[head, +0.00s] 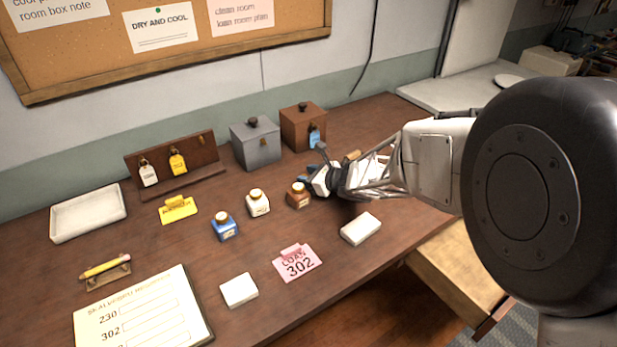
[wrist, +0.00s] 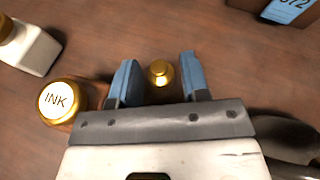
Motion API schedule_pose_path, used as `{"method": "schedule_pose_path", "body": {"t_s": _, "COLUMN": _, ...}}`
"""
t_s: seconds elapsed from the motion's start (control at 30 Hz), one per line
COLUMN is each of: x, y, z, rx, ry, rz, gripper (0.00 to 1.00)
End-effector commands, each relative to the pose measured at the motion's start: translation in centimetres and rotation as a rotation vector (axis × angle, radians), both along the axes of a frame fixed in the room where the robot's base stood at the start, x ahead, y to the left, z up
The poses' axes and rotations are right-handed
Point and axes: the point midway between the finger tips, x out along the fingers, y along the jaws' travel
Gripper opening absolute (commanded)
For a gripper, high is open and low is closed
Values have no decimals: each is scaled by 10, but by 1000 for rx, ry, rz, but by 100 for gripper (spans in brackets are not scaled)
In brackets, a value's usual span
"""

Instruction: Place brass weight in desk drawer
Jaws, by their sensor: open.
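The brass weight (wrist: 161,73) shows in the wrist view as a small gold knob-topped piece standing on the desk, between my gripper's two blue fingertips. My gripper (wrist: 158,80) is open, with visible space on both sides of the weight; contact does not show. In the head view my gripper (head: 311,180) is low over the desk, just right of the brown ink bottle (head: 298,196), and I cannot make out the weight there. The desk drawer (head: 458,272) is pulled out at the desk's front right, below my arm. Its visible floor is bare; part is hidden by my arm.
A white bottle (head: 258,204) and a blue bottle (head: 224,227) stand left of the brown one. Grey (head: 256,145) and brown (head: 302,128) lidded boxes stand behind. A white block (head: 361,229) and pink card (head: 297,263) lie in front.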

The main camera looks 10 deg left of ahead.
Motion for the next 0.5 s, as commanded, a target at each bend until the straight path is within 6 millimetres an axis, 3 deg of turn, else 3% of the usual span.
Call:
{"method": "schedule_pose_path", "body": {"t_s": 0.27, "x": -9, "y": -19, "z": 9, "rx": -1, "ry": 0, "rz": -1, "gripper": 42}}
{"method": "schedule_pose_path", "body": {"t_s": 0.5, "x": -24, "y": -50, "z": 23, "rx": 0, "ry": -1, "rz": -3, "gripper": 42}}
